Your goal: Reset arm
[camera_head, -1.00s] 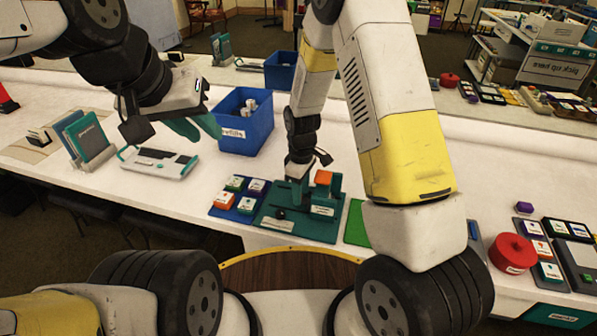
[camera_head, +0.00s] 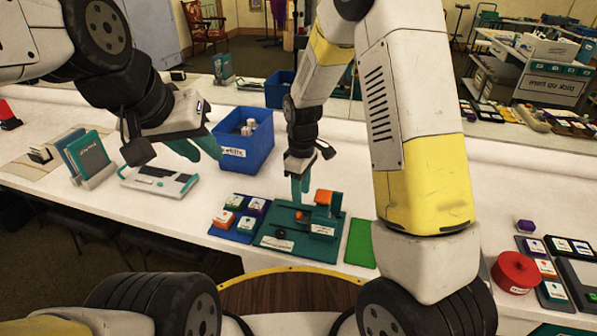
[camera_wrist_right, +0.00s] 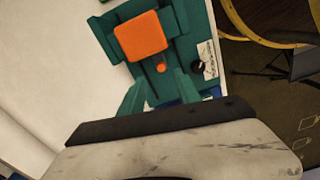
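My right gripper (camera_head: 299,190) points down over the teal fixture board (camera_head: 327,251). The board carries an orange block (camera_head: 323,197) and a small orange knob. In the right wrist view its teal fingers (camera_wrist_right: 157,95) stand apart with nothing between them; the orange block (camera_wrist_right: 141,36) and orange knob (camera_wrist_right: 161,68) lie beyond the tips. My left gripper (camera_head: 197,148) hangs above the table between the white-and-teal device (camera_head: 160,180) and the blue bin. Its fingers look apart and nothing shows between them.
The blue bin (camera_head: 244,154) holds white rolls. A blue tray of coloured blocks (camera_head: 238,217) adjoins the fixture board. A green mat (camera_head: 361,243) lies to its right, partly behind my right arm. A red round container (camera_head: 517,270) and panels stand further right. White table is clear behind the fixture.

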